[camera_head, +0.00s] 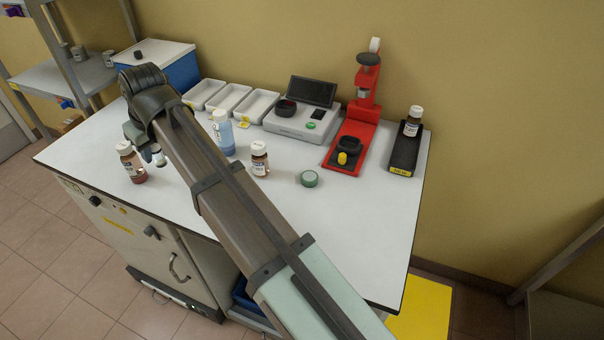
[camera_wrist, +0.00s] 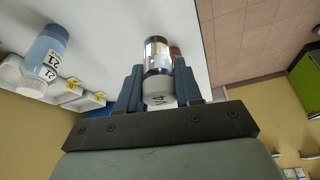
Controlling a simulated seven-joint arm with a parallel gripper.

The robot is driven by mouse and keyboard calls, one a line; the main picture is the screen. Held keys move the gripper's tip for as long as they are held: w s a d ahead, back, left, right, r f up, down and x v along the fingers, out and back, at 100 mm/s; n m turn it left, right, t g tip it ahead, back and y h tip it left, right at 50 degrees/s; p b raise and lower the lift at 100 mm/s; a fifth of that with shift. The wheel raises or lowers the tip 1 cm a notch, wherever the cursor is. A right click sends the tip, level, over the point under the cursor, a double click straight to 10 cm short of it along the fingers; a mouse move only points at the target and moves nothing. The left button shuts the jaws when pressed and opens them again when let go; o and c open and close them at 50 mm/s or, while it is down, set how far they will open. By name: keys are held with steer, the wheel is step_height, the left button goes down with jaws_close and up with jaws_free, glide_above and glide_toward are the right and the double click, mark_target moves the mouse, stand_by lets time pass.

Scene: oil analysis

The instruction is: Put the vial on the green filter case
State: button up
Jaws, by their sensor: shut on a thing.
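In the head view my gripper (camera_head: 147,146) is at the left part of the table, and the vial (camera_head: 159,158) shows small beside a brown bottle. It seems to be above the table, though the gap is hard to judge. The green filter case (camera_head: 309,179) is a round, flat disc lying on the table, well to the right of my gripper, with its top clear.
A brown bottle (camera_head: 131,163) stands just left of the vial. A blue bottle (camera_head: 223,134) and another brown bottle (camera_head: 259,159) stand between gripper and case. White trays (camera_head: 229,99), a scale (camera_head: 291,124) and a red press (camera_head: 352,136) line the back.

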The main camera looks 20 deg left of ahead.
steer(key=r, duration=0.4)
steer(key=shift+w+d+r, duration=0.2)
steer(key=shift+w+r, duration=0.1)
steer(key=w+d+n, duration=0.1)
steer(key=w+d, duration=1.1)
steer(key=d, duration=0.2)
steer(key=n+g, duration=0.1)
steer(key=n, duration=0.1)
glide_above(307, 175)
steer(key=shift+f, duration=7.6)
steer(key=shift+f, duration=0.2)
steer(key=o, duration=1)
steer(key=shift+r, duration=0.15)
